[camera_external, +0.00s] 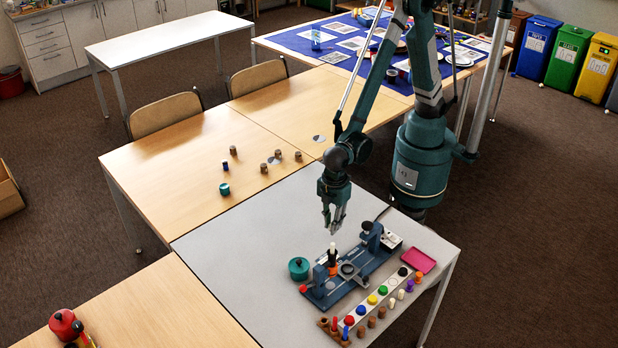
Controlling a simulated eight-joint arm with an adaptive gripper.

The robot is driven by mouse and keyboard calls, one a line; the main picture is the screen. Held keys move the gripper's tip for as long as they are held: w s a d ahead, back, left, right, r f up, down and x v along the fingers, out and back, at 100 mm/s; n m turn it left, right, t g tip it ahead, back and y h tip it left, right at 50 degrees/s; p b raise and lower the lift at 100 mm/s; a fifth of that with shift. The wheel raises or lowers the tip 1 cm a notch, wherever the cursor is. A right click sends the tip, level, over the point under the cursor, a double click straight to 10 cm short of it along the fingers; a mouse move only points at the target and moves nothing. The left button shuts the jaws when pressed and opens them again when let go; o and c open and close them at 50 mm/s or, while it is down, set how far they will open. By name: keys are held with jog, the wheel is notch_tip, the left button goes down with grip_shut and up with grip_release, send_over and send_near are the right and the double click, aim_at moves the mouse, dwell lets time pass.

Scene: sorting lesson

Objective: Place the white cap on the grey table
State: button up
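A slim upright piece (333,257) stands in the blue fixture on the grey table (235,238). It has a white top, which looks like the white cap (332,247), over a dark and orange lower part. My gripper (333,231) points down just above the white top. Its fingers look spread, with nothing seen between them. A small gap seems to separate the fingertips from the white top, though the exact distance cannot be told.
A white strip (394,284) with coloured caps, several small pegs and a pink tray (418,261) lie at the right. The table's left part is clear.

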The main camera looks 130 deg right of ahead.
aim_at(331, 237)
jog(key=shift+f, duration=0.2)
jog(key=shift+f+b, duration=0.4)
jog(key=shift+f, duration=1.35)
jog(key=shift+f, duration=0.25)
jog(key=o, duration=0.6)
jog(key=shift+r, duration=0.1)
jog(key=shift+r, duration=0.1)
jog(key=shift+r+p, duration=1.15)
jog(key=shift+r, duration=4.9)
jog(key=shift+r, duration=0.1)
